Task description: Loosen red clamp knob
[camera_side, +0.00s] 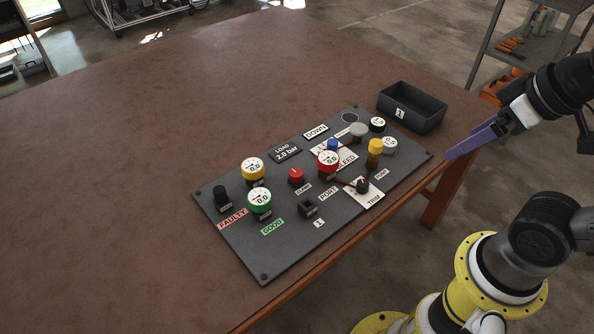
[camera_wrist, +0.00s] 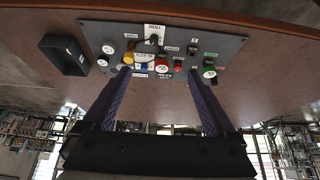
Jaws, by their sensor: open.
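The red clamp knob (camera_side: 296,175) sits near the middle of the dark panel (camera_side: 237,238), just left of the red-rimmed gauge (camera_side: 328,160) and above a label that seems to read CLAMP. In the wrist view the small red knob (camera_wrist: 178,66) lies between the two fingers, well beyond them. My gripper (camera_side: 447,155) hangs off the right side of the table, apart from the panel. Its purple fingers are spread with nothing between them, as the wrist view also shows (camera_wrist: 163,82).
A black open bin (camera_side: 412,104) stands behind the panel's right end. Yellow-rimmed (camera_side: 252,168) and green-rimmed (camera_side: 260,201) gauges, a yellow-topped post (camera_side: 375,147) and several other fittings stand up around the knob. The brown table (camera_side: 110,180) is clear to the left.

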